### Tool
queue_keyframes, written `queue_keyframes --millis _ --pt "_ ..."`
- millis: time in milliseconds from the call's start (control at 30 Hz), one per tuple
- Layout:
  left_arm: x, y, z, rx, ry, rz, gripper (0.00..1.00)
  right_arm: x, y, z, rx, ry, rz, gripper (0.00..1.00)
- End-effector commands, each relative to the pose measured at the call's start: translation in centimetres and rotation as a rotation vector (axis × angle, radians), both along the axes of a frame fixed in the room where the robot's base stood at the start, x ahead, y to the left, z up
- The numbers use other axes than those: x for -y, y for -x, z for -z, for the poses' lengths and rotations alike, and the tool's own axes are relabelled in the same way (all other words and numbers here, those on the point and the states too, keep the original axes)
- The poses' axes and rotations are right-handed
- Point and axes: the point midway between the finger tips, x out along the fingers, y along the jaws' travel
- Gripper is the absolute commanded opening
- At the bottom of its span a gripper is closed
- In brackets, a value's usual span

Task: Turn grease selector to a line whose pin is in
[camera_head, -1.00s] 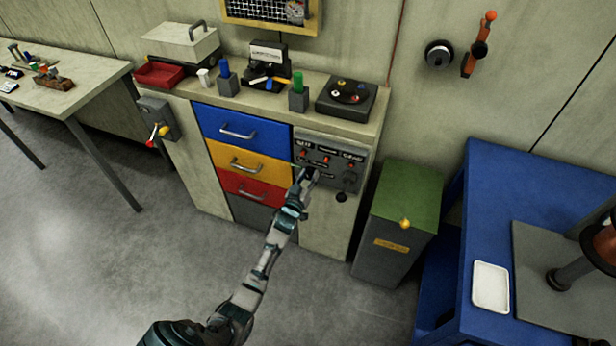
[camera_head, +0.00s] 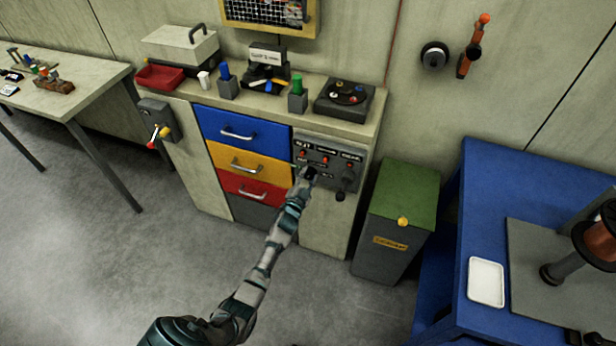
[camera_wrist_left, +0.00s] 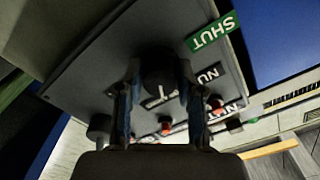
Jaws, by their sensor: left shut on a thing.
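The grey control panel (camera_head: 330,170) is on the cabinet front, to the right of the drawers. It carries labels and red pins or knobs, one of them a red one (camera_head: 350,166). My left gripper (camera_head: 309,174) is at the panel's lower left. In the left wrist view its two fingers stand either side of a dark round knob (camera_wrist_left: 158,70), shut on it. A green SHUT label (camera_wrist_left: 213,33) shows beside it there, with red pins (camera_wrist_left: 166,127) below. Other labels are partly hidden by the fingers. Which pins are in, I cannot tell. My right gripper is out of view.
Blue, yellow and red drawers (camera_head: 243,160) are to the left. A green-lidded bin (camera_head: 407,190) and a blue bench (camera_head: 490,170) stand to the right. Open floor lies in front.

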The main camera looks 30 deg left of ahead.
Motion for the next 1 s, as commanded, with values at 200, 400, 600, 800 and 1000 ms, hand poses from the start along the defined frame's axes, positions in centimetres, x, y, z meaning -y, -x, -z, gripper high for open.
queue_keyframes --millis 200,400,600,800,1000 --pt "0.1 0.0 0.3 -0.051 -0.199 0.002 0.02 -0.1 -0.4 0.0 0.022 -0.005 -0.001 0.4" --pt "0.2 0.0 0.4 -0.096 -0.382 0.003 0.02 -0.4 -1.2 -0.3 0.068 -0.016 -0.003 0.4" --pt "0.2 0.0 0.5 -0.141 -0.567 0.003 0.02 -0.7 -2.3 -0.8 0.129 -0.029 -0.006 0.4" --pt "0.2 0.0 0.6 -0.184 -0.745 0.004 0.02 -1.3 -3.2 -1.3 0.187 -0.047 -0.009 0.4" --pt "0.3 0.0 0.7 -0.22 -0.893 0.006 0.02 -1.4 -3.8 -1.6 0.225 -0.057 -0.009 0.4"
